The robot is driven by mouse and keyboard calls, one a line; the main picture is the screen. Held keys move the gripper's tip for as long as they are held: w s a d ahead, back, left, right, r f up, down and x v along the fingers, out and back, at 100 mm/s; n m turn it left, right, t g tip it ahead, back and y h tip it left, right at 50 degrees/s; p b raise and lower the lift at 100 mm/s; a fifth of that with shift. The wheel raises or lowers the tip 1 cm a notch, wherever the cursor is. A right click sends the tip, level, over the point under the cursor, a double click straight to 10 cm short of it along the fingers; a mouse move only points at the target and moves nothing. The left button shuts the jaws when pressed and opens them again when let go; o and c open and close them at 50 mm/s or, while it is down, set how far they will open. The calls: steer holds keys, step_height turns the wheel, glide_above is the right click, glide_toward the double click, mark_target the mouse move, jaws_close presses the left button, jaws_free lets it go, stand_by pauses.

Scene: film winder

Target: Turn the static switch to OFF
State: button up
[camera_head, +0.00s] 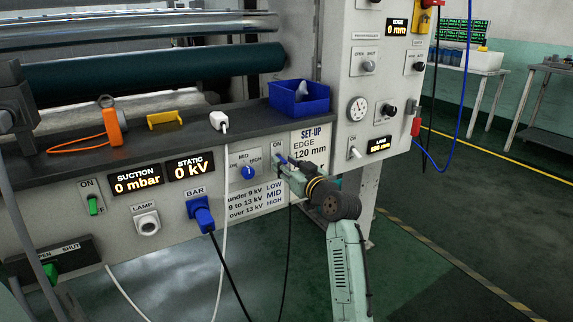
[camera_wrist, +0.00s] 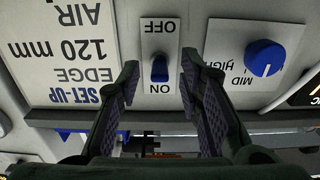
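The static switch is a small blue toggle (camera_wrist: 160,68) on a pale plate in the wrist view, which shows the panel upside down. Its lever lies at the ON end, away from the OFF lettering. My gripper (camera_wrist: 158,80) is open and empty, with one finger on each side of the toggle. I cannot tell whether either finger touches it. In the head view my gripper (camera_head: 287,168) is at the front panel, just below the ON label, and hides most of the switch. The STATIC display (camera_head: 191,168) reads 0 kV.
A blue LOW/MID/HIGH knob (camera_wrist: 264,58) sits beside the switch plate. A white cable (camera_head: 224,200) hangs left of my gripper. A blue bin (camera_head: 300,97) stands on the ledge above. A blue BAR plug (camera_head: 201,213) is lower left. Open floor lies to the right.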

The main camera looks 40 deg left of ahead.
steer(key=shift+c, duration=0.5)
jaws_close()
steer(key=shift+f, duration=0.1)
steer(key=f+y+b, duration=0.1)
steer(key=y+b, duration=0.1)
steer(key=b, duration=0.5)
steer(key=f+t+y+b, duration=0.1)
steer(key=b, duration=0.7)
steer(key=shift+a+y, duration=0.2)
steer(key=shift+y, duration=0.2)
steer(key=shift+r+t+b, duration=0.2)
steer(key=shift+t+b, duration=0.1)
steer(key=shift+b, duration=0.2)
